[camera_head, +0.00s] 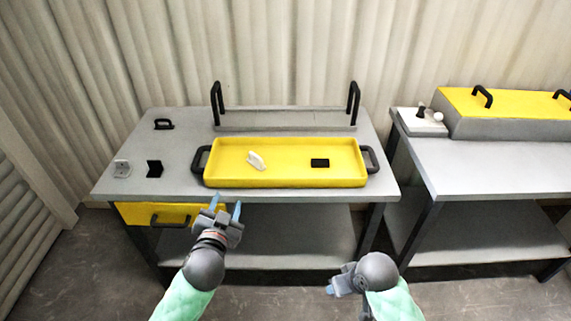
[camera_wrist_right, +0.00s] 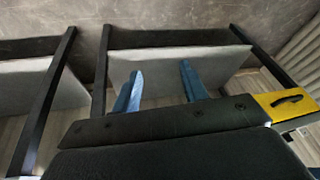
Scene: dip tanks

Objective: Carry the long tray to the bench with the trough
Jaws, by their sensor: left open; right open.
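The long yellow tray (camera_head: 285,184) lies flat on the left bench (camera_head: 130,187), with a black handle at each short end. It holds a small white piece (camera_head: 256,160) and a small black block (camera_head: 320,163). On the right bench (camera_head: 490,172) stands a long grey box with a yellow top (camera_head: 510,104) and black handles; whether it is the trough I cannot tell. My left gripper (camera_head: 226,206) is open and empty at the left bench's front edge, before the tray's left end. My right gripper (camera_head: 333,290) is low before the bench; its open, empty fingers show in the right wrist view (camera_wrist_right: 160,86).
A grey long piece (camera_head: 285,118) with two tall black handles stands behind the tray. Small fittings (camera_head: 122,168) sit at the bench's left. A yellow drawer (camera_head: 150,214) is under the left bench top. A white plate (camera_head: 418,122) with knobs is on the right bench, whose front is clear.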

